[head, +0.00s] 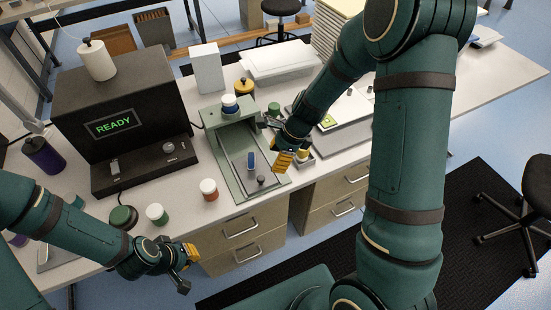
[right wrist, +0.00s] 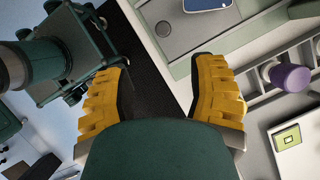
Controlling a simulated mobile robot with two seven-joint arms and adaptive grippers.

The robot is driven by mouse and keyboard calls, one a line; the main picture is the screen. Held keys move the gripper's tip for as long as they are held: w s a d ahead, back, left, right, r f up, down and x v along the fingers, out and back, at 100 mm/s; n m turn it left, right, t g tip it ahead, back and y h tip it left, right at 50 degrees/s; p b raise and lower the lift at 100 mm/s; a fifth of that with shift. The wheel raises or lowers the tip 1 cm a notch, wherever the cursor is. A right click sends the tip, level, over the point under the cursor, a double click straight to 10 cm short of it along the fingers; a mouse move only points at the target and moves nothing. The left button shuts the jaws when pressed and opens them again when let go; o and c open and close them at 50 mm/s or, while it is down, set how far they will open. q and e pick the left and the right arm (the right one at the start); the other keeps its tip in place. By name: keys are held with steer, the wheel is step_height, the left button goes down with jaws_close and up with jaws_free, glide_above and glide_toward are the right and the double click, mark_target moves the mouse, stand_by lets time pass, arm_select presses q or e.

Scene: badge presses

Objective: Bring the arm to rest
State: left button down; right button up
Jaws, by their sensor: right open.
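My right gripper (head: 284,150) hangs over the desk beside the green-grey press tray (head: 222,161). Its yellow-padded fingers (right wrist: 162,95) are spread in the right wrist view, with nothing between them. My left gripper (head: 188,268) is in front of the desk's edge, low at the left. Its fingers look apart and no object shows between them. The right arm reaches in from the right and hides part of the desk.
A black machine with a READY screen (head: 114,124) stands at the left. A blue piece (head: 251,160) lies in the tray. A purple-topped item (right wrist: 290,77) shows beside the right gripper.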

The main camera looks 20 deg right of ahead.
stand_by(0.5)
steer(key=s+a+f+n, duration=1.1)
steer(key=s+f+n, duration=0.1)
steer(key=n, duration=0.8)
steer(key=shift+s+a, duration=0.35)
steer(key=shift+s, duration=0.2)
